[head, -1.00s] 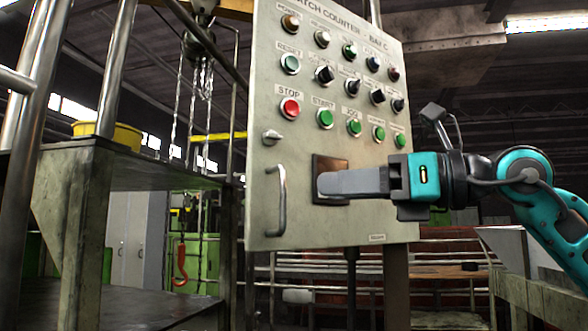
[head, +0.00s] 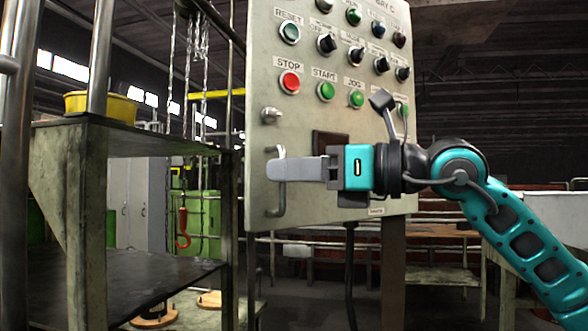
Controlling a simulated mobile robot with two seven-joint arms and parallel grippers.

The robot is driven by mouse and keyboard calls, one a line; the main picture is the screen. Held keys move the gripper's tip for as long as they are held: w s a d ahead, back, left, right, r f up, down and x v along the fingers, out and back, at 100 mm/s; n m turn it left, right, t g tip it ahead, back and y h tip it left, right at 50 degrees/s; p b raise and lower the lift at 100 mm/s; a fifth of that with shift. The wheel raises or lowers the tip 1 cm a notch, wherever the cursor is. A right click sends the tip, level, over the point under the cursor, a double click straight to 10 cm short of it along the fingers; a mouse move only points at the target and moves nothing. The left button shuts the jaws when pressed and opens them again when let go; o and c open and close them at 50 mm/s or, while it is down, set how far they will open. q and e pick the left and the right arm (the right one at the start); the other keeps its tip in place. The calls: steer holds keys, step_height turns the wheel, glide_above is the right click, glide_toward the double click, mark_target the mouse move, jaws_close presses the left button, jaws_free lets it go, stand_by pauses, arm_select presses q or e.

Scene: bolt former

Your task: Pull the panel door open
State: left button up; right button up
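The panel door (head: 300,232) is the grey metal front of a control panel with rows of knobs and buttons. I see no gap that shows it open. Its vertical metal handle (head: 279,206) is near the left edge, below the red STOP button (head: 289,81). My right gripper (head: 272,169) comes in from the right, with its fingers level across the handle and hiding the handle's middle. The fingers line up edge-on, so I cannot tell whether they are open, shut, or touching the handle. My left gripper is not in view.
A round latch (head: 270,115) sits above the handle. A dark square window (head: 331,146) is behind my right gripper. A metal stand (head: 70,210) with a yellow basin (head: 104,107) is at the left. A red hook (head: 183,228) hangs on chains between stand and panel.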

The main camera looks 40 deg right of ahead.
jaws_close()
stand_by(1.1)
